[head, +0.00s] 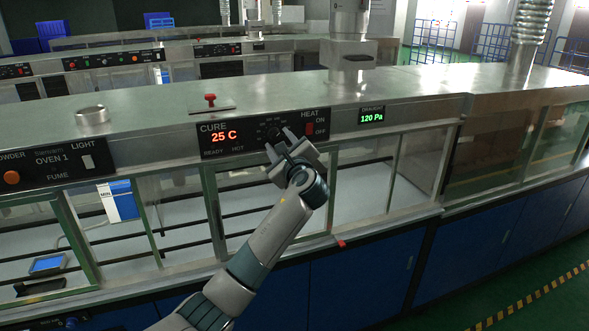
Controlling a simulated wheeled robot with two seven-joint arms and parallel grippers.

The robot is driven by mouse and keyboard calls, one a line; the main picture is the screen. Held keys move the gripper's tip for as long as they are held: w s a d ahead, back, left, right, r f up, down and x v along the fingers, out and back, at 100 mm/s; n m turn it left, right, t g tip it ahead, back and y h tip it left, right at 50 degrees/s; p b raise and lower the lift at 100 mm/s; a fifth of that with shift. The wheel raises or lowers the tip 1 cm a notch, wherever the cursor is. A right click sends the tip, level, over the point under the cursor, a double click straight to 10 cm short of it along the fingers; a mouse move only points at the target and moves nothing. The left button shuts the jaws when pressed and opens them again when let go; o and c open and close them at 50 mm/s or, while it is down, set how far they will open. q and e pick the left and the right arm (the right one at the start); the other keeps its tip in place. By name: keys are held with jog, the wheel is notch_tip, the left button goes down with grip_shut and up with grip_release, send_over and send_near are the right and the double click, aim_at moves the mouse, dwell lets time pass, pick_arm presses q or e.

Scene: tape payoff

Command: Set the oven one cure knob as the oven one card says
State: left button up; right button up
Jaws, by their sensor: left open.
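The oven one cure panel (208,142) is a black strip on the front of the long metal bench. Its red display (224,136) reads 25 C, with READY and HOT marked below. The cure knob (272,132) sits right of the display, with small dial marks above it. My left gripper (277,148) is open at the knob's lower edge and partly hides it. I cannot tell whether the fingers touch the knob. The knob's pointer setting is too small to read. I do not see the oven one card clearly. My right gripper is not in view.
A red HEAT switch (309,129) with ON and OFF marks is close to the right of my gripper. A draught display (372,118) reads 120 Pa. A red-knobbed part (210,99) stands on the bench top. Glass sashes (362,180) lie below the panel.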

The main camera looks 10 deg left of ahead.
pick_arm(q)
jog(key=b+v, duration=0.6)
jog(key=v, duration=0.9)
jog(key=shift+d+f, duration=0.1)
jog(key=shift+f, duration=0.05)
